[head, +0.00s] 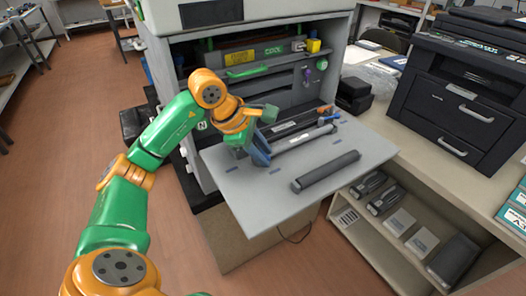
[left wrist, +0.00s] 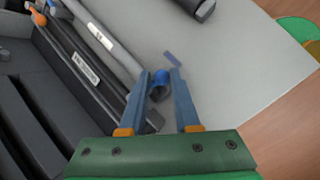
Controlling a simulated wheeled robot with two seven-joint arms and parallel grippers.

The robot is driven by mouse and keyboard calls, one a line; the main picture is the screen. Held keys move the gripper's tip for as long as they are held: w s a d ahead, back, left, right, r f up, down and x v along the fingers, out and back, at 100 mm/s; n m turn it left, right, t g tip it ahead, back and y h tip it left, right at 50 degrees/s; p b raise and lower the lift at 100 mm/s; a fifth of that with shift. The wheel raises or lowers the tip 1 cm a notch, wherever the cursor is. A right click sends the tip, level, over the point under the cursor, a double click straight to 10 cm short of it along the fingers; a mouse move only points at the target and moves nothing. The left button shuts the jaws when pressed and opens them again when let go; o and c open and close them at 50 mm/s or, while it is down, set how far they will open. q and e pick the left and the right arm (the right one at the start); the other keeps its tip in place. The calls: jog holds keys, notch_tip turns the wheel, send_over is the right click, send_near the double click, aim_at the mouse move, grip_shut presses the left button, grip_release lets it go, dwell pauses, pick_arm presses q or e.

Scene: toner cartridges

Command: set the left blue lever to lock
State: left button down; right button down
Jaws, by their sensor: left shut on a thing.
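The left blue lever (left wrist: 158,88) shows in the left wrist view between the blue fingers of my left gripper (left wrist: 163,74), at the end of a dark cartridge rail. My left gripper (head: 261,155) is shut on this lever, and in the head view it hides the lever at the left end of the pulled-out unit. The right blue lever (head: 327,119) stands at the other end of the unit, near a small orange part. The printer (head: 176,90) is open at the front. My right gripper is in neither view.
A grey front panel (head: 240,185) lies folded out flat, with a loose dark cartridge (head: 325,171) on it. A green handle (head: 247,72) and a yellow part (head: 313,45) sit inside the printer. A black printer (head: 460,95) stands on the counter at right.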

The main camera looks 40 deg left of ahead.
pick_arm(q)
jog(key=shift+w+d+r+n+y+p, duration=0.15)
jog(key=shift+w+n+y+p, duration=0.1)
jog(key=shift+n, duration=0.2)
jog(key=shift+w+d+n+y+p, duration=0.1)
jog(key=shift+n+y, duration=0.15)
jog(key=shift+n, duration=0.2)
jog(key=shift+w+d+n+y, duration=0.1)
jog(key=shift+w+n+y, duration=0.1)
jog(key=shift+n+y, duration=0.15)
jog(key=c, duration=0.7)
grip_release()
jog(key=shift+o, duration=0.5)
jog(key=shift+s+a, duration=0.1)
jog(key=shift+a, duration=0.1)
jog(key=v, duration=0.7)
jog(key=shift+s, duration=0.15)
